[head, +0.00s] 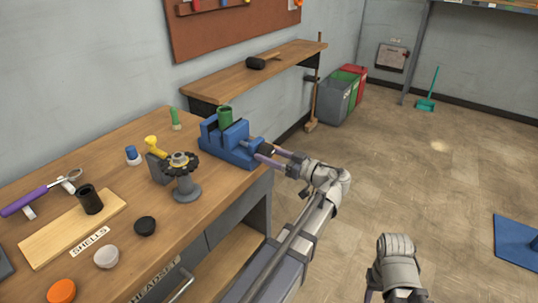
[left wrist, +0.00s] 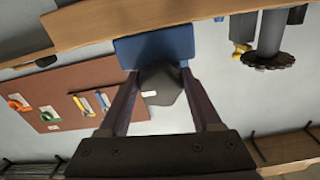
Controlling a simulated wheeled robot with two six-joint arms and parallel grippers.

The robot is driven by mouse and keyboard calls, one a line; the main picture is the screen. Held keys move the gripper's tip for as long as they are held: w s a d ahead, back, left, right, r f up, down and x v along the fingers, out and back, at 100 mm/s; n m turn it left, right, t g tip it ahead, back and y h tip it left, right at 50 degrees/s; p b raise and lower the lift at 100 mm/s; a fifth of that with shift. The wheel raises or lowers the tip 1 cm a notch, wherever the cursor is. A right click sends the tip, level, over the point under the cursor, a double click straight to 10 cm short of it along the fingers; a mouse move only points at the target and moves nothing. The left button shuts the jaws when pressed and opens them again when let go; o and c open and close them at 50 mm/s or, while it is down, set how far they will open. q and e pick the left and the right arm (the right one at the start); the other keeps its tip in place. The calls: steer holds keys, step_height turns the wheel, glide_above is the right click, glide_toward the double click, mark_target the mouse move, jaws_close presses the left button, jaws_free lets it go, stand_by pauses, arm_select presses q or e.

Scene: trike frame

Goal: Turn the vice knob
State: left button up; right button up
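The blue vice (head: 232,150) stands at the far right corner of the workbench, with a green part (head: 225,118) upright in its jaws. Its dark knob (head: 268,147) faces the bench's right side. My left gripper (head: 271,156) is at the knob, its fingers around it. In the left wrist view the dark knob (left wrist: 162,84) lies between the two fingertips, in front of the blue vice body (left wrist: 155,47). Whether both fingers touch the knob I cannot tell. A piece of my right arm shows at the lower right; its gripper is out of view.
A purple-handled tool (head: 38,196), a wooden board (head: 70,232) and several caps lie nearer. A wall shelf (head: 255,75) holds a mallet (head: 262,61). The floor to the right is mostly clear.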

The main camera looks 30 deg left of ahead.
arm_select(q)
steer(key=c, duration=0.9)
steer(key=shift+o, duration=0.2)
steer(key=m, duration=0.4)
steer(key=shift+s, duration=0.1)
steer(key=m, duration=0.4)
steer(key=shift+r+m, duration=0.1)
steer(key=shift+m, duration=0.2)
steer(key=m, duration=0.4)
steer(key=shift+s+r, duration=0.1)
steer(key=shift+m, duration=2.5)
